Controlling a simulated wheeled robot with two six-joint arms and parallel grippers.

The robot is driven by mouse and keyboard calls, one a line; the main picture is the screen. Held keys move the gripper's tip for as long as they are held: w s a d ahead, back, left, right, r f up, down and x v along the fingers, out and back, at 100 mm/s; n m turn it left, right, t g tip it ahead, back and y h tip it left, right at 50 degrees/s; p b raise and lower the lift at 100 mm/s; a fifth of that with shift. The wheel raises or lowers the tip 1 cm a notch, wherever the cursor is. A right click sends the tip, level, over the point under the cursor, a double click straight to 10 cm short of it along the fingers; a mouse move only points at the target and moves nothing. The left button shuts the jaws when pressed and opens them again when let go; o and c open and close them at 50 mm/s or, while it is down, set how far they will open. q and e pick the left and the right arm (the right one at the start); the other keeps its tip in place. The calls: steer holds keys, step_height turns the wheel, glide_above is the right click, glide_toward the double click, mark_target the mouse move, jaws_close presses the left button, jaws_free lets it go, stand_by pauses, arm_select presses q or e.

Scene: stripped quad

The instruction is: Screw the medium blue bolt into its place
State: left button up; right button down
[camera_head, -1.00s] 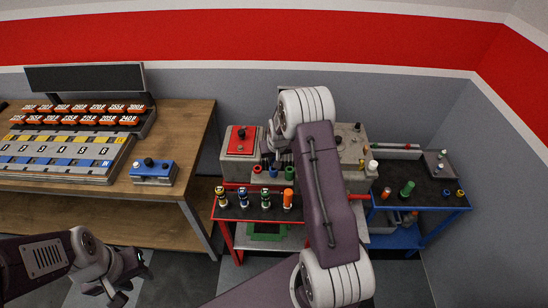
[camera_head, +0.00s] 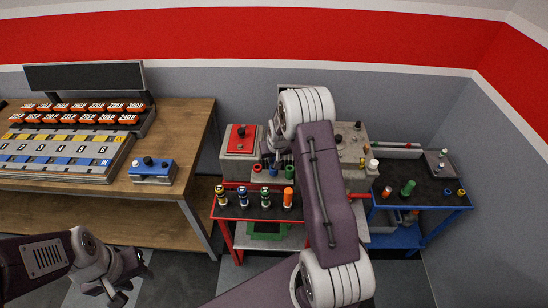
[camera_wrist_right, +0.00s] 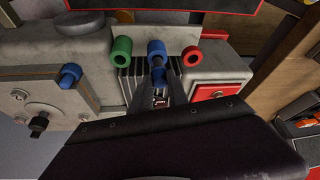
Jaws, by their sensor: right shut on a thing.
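My right gripper (camera_wrist_right: 160,92) shows in the right wrist view, its two grey fingers shut on a dark blue bolt (camera_wrist_right: 160,75). The bolt is just below a blue collar (camera_wrist_right: 156,48), between a green collar (camera_wrist_right: 121,45) and a red collar (camera_wrist_right: 190,55). I cannot tell whether the bolt touches the collar. In the head view my right gripper (camera_head: 271,160) is partly hidden by my arm, at the front of the grey machine (camera_head: 240,146). Another blue part (camera_wrist_right: 70,75) sits on the machine's plate. My left gripper (camera_head: 127,279) is open and empty, low at the left.
A red cart top (camera_head: 255,213) holds several upright coloured tools, including an orange one (camera_head: 287,197). A blue cart (camera_head: 440,206) with loose parts stands at the right. A wooden bench (camera_head: 190,130) with a numbered rack and a blue control box (camera_head: 152,170) is at the left.

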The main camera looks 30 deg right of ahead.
steer(key=shift+f+b, duration=1.2)
steer(key=shift+f, duration=0.45)
steer(key=c, duration=1.2)
jaws_free()
steer(key=shift+r, duration=0.1)
steer(key=shift+s+r, duration=0.1)
steer(key=shift+r, duration=0.25)
steer(key=b+v, duration=0.1)
steer(key=v, duration=0.7)
steer(key=shift+b, duration=0.35)
